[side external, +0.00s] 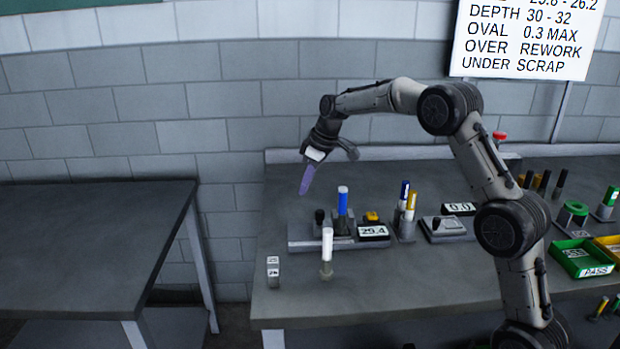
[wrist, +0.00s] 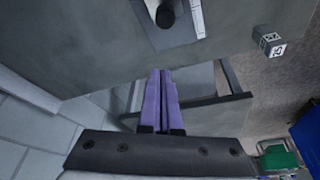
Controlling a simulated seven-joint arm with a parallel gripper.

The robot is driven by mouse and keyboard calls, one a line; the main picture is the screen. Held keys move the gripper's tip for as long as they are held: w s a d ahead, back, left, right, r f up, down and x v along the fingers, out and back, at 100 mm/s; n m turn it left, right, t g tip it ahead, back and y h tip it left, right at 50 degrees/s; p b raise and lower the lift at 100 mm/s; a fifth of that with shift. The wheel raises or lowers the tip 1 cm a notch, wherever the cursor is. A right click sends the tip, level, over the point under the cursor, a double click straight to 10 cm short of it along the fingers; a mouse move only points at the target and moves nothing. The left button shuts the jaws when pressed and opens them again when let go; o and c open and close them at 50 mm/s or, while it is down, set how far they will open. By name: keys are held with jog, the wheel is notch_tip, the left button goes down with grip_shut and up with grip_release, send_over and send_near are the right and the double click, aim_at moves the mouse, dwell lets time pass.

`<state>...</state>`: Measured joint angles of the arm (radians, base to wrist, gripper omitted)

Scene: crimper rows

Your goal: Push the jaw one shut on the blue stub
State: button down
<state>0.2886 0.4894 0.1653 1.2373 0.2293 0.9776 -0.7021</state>
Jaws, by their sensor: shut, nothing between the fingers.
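The blue stub (side external: 343,203) stands upright in a grey fixture (side external: 308,242) on the bench, with a white cap on top. A black knob (side external: 319,216) on a small grey block sits just left of the stub; it may be the jaw. In the wrist view a black round knob (wrist: 165,16) shows on a grey plate at the top edge, and the stub is not visible there. My gripper (side external: 303,191) has purple fingers, pressed together and empty, pointing down above and left of the fixture. The fingers also show in the wrist view (wrist: 161,73), apart from the knob.
A marked cube (side external: 273,271) is front left. The bench's left end is mostly clear.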

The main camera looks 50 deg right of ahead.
aim_at(318, 210)
jog(key=x, duration=0.5)
jog(key=shift+a+f, duration=0.1)
jog(key=shift+f, duration=0.15)
jog(key=shift+s+d+f, duration=0.1)
jog(key=shift+s+d, duration=0.1)
jog(key=shift+s, duration=0.4)
jog(key=shift+s+d, duration=0.25)
jog(key=shift+s, duration=0.4)
jog(key=shift+s+d+f, duration=0.1)
jog(key=shift+s+d, duration=0.1)
jog(key=shift+s, duration=0.4)
jog(key=shift+r, duration=0.1)
jog(key=shift+s+d, duration=0.3)
jog(key=shift+s, duration=0.25)
jog(key=w, duration=0.2)
jog(key=w+a, duration=0.1)
jog(key=w, duration=0.1)
jog(key=shift+w+a, duration=0.15)
jog(key=v, duration=1)
jog(key=shift+r, duration=0.2)
jog(key=shift+a, duration=0.1)
